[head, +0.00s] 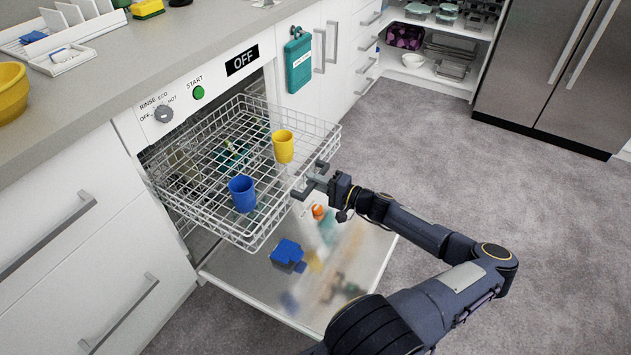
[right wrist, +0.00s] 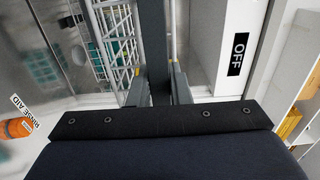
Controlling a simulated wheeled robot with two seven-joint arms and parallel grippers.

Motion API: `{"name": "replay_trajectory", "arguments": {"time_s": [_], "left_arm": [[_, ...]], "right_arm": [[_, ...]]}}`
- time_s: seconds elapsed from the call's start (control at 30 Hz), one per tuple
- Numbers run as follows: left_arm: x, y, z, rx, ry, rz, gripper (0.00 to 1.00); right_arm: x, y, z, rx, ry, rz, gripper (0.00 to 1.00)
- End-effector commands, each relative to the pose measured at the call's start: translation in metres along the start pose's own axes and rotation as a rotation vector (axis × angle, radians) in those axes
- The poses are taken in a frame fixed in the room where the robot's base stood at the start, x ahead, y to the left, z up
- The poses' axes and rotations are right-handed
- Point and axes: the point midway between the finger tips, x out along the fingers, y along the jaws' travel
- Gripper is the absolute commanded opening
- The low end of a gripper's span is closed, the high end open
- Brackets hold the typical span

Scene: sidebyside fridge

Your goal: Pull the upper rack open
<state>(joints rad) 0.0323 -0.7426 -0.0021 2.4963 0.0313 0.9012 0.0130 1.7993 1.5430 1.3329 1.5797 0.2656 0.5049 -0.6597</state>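The upper rack (head: 262,236) is a white wire basket that stands out of the dishwasher, over its lowered door (head: 232,290). A blue cup (head: 242,193) and a yellow cup (head: 283,146) stand in it. My right gripper (head: 315,180) is at the rack's front edge. In the right wrist view, its fingers (right wrist: 158,90) flank a dark grey handle bar (right wrist: 155,40) closely on both sides, and it looks shut on it. The exact contact is partly hidden. My left gripper is not in view.
The control panel with the OFF sign (head: 242,60) is above the rack. Drawers with handles (head: 45,235) flank the dishwasher on the left. The grey carpet (head: 440,150) on the right is clear up to the fridge (head: 550,70).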

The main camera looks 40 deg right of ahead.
Motion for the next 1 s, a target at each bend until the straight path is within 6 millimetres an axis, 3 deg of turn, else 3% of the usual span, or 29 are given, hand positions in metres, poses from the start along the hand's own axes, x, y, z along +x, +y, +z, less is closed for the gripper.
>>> {"name": "replay_trajectory", "arguments": {"time_s": [0.03, 0.2, 0.53, 1.0], "left_arm": [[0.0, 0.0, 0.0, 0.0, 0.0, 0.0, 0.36], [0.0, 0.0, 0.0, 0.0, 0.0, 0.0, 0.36], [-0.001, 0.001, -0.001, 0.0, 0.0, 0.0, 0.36], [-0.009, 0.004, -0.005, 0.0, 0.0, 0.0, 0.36]], "right_arm": [[0.0, 0.001, 0.001, 0.001, -0.001, 0.002, 0.2], [0.0, 0.001, 0.001, 0.001, -0.001, 0.001, 0.39], [-0.005, 0.0, 0.0, 0.0, 0.001, 0.001, 0.39], [-0.073, 0.0, 0.0, 0.0, 0.001, 0.002, 0.39]]}}
